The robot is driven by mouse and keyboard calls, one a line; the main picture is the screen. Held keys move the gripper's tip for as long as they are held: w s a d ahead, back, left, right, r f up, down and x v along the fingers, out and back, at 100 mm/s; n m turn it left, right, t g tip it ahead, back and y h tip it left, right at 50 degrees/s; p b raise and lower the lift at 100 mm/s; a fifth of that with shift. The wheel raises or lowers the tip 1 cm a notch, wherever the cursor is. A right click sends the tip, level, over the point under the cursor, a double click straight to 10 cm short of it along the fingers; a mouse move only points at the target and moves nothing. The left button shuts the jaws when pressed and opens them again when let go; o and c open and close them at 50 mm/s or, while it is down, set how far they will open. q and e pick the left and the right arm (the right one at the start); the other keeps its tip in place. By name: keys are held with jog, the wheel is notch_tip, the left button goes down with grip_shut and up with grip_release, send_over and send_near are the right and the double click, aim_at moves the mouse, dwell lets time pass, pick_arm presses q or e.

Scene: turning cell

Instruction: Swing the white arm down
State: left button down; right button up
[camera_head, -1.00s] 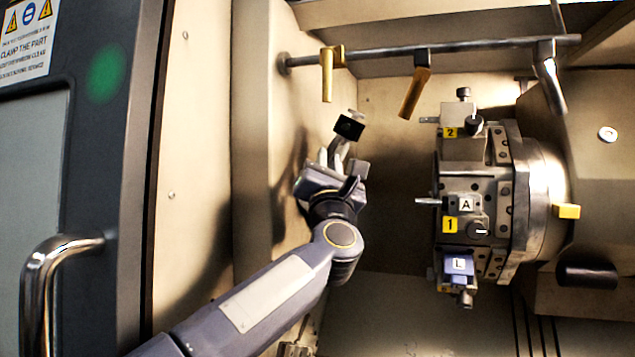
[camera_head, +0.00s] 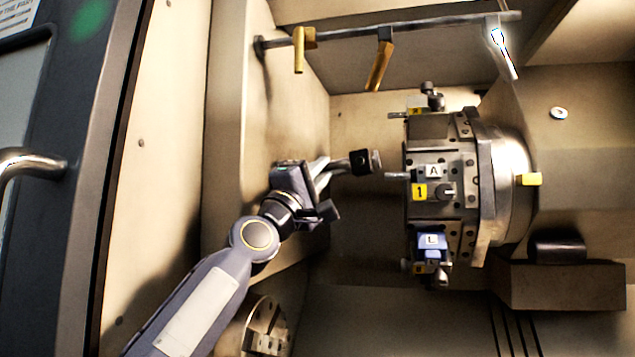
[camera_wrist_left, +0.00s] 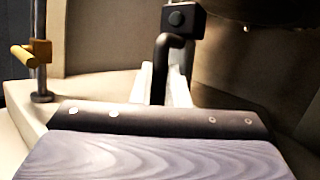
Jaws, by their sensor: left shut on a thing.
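My left gripper (camera_head: 325,172) is shut on a bent arm (camera_head: 342,164) that ends in a black block (camera_head: 366,161). The arm looks grey to dark here, with pale strips beside it at the fingers. It points right, toward the turret, with the block a little short of the turret's face. In the left wrist view the dark bent arm (camera_wrist_left: 160,72) rises between the two pale fingers to the black block (camera_wrist_left: 183,20). The arm's pivot end is hidden behind my gripper. My right gripper is not in view.
The tool turret (camera_head: 440,160), with projecting tools, stands close to the right of the block. A rail (camera_head: 350,32) with yellow handles crosses above. A chuck (camera_head: 265,325) lies below, partly behind my left arm. The door (camera_head: 70,180) with its handle is at left.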

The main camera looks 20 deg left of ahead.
pick_arm(q)
jog(key=f+m+g+h, duration=0.1)
jog(key=f+m+h+b, duration=0.1)
jog(key=m, duration=0.1)
jog(key=shift+m+g, duration=0.3)
jog(key=shift+g, duration=0.1)
jog(key=shift+w+d+f, duration=0.1)
jog(key=c, duration=1.4)
grip_release()
jog(key=b+v, duration=0.5)
jog(key=v, duration=0.3)
jog(key=shift+b, duration=0.3)
